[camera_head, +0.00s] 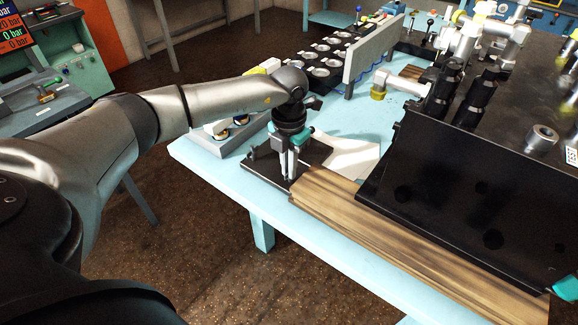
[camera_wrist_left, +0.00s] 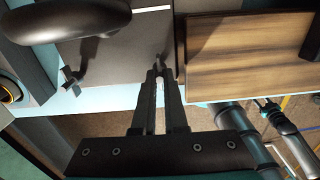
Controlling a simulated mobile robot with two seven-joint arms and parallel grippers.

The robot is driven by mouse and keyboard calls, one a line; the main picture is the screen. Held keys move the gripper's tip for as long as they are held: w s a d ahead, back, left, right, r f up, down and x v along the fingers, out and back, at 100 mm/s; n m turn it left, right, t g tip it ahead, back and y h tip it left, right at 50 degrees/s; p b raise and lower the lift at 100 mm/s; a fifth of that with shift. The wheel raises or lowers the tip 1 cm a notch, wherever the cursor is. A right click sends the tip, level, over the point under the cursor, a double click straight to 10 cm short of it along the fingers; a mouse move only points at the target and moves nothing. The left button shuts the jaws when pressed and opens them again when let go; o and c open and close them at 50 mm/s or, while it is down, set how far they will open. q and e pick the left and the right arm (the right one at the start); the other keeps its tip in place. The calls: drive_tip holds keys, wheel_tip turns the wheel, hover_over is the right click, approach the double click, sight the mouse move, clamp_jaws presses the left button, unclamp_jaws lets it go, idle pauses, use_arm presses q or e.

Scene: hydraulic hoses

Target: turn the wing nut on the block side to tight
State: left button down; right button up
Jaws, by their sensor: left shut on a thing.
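My left gripper (camera_head: 290,178) points down at a dark plate (camera_head: 262,170) near the front edge of the table, to the left of the wooden block. In the left wrist view its two fingers (camera_wrist_left: 160,74) are close together around a small dark piece, the wing nut on the block side (camera_wrist_left: 157,61), beside the wooden block (camera_wrist_left: 240,62). The fingers hide most of this nut, so its angle is hard to tell. A second dark wing nut (camera_wrist_left: 71,80) stands apart on the left of the same plate. My right gripper is not in view.
The wooden block (camera_head: 345,215) lies along the table's front edge, with a large black slanted panel (camera_head: 450,190) behind it. A white sheet (camera_head: 350,158) lies behind the plate. A tray of round parts (camera_head: 325,55) and an upright grey board (camera_head: 373,48) stand farther back.

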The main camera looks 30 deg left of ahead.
use_arm(q)
drive_tip(key=shift+r, duration=0.1)
drive_tip(key=c, duration=1.2)
unclamp_jaws()
drive_tip(key=shift+c, duration=0.2)
wheel_tip(320, 180, up, 15)
drive_tip(key=shift+r+p, duration=0.15)
drive_tip(key=shift+p, duration=0.15)
